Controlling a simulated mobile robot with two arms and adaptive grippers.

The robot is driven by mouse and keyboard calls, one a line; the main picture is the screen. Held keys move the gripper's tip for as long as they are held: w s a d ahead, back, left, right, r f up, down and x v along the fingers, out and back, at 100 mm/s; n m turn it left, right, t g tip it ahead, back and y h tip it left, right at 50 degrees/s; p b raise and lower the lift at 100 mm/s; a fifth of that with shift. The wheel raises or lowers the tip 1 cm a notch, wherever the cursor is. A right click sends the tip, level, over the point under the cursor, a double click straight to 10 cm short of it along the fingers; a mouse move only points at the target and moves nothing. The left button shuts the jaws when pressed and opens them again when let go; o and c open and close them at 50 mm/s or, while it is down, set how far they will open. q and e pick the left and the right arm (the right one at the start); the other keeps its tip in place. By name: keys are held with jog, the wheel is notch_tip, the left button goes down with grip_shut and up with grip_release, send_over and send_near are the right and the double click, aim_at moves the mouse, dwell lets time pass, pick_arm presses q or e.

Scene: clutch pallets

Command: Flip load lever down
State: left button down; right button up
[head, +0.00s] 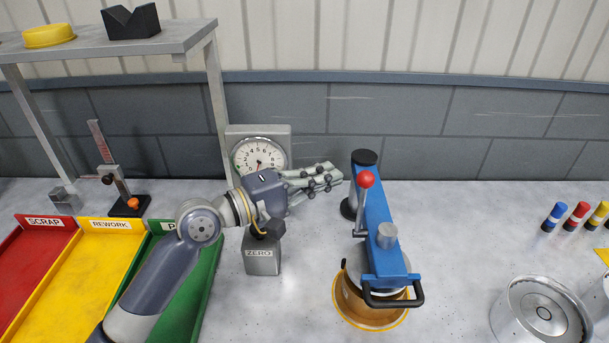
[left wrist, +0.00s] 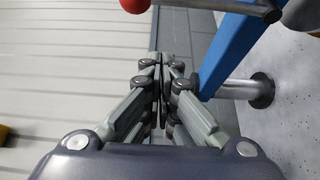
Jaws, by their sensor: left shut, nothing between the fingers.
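The load lever (head: 361,206) is a thin grey rod with a red ball knob (head: 366,179). It stands upright on the left side of a blue press arm (head: 378,225). My left gripper (head: 338,176) is shut and empty, just left of the knob, with a small gap between. In the left wrist view, the shut fingers (left wrist: 163,68) point toward the far wall, with the red knob (left wrist: 135,4) at the top edge and the blue arm (left wrist: 228,50) to the right. My right gripper is not in view.
A dial gauge (head: 259,155) and a ZERO block (head: 262,255) stand behind and below my left arm. A black handle (head: 393,299) and amber-rimmed base (head: 370,318) are at the press front. Red, yellow and green trays (head: 207,290) lie left. Metal drums (head: 541,312) stand right.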

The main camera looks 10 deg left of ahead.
aim_at(361, 206)
pick_arm(q)
jog(key=d+p, duration=0.1)
jog(key=s+d, duration=0.1)
jog(key=d+p, duration=0.1)
jog(key=shift+s+d+p, duration=0.3)
jog(key=shift+s+d, duration=0.05)
jog(key=shift+d, duration=0.05)
jog(key=shift+w, duration=0.1)
jog(key=shift+s+d+m+b, duration=0.1)
jog(key=shift+s+m+b, duration=0.25)
jog(key=shift+b, duration=0.25)
